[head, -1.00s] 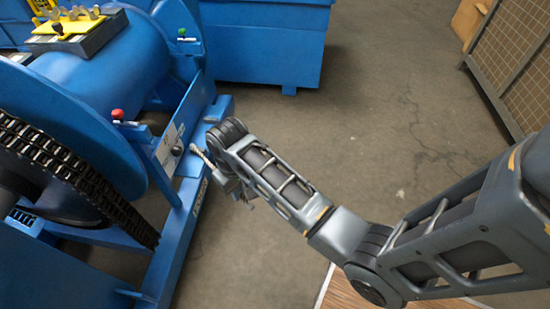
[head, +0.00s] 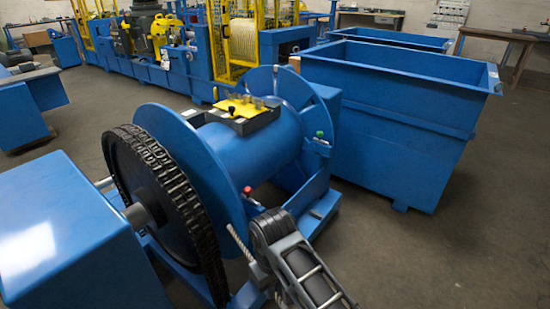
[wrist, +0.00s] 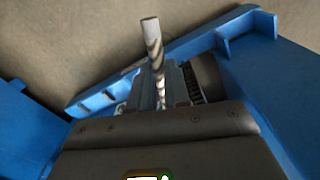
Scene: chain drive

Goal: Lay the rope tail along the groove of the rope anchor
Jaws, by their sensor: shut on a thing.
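The rope tail, a short grey twisted strand with a pale cut end, shows in the wrist view (wrist: 151,38) and in the head view (head: 238,242). My gripper (wrist: 160,88) is shut on it, and the free end sticks out beyond the fingertips. In the head view my gripper (head: 256,270) is low in the picture, in front of the blue drum, partly hidden by my arm. A dark block with a yellow top and small metal pieces (head: 243,107) sits on the drum and may be the rope anchor; I cannot make out a groove. The rope tail is apart from it.
The blue drum (head: 235,150) has a large chain wheel (head: 158,190) on its left. A red knob (head: 247,190) and a green knob (head: 319,134) stand on its frame. A blue bin (head: 400,130) is behind at right. The floor at lower right (head: 450,260) is clear.

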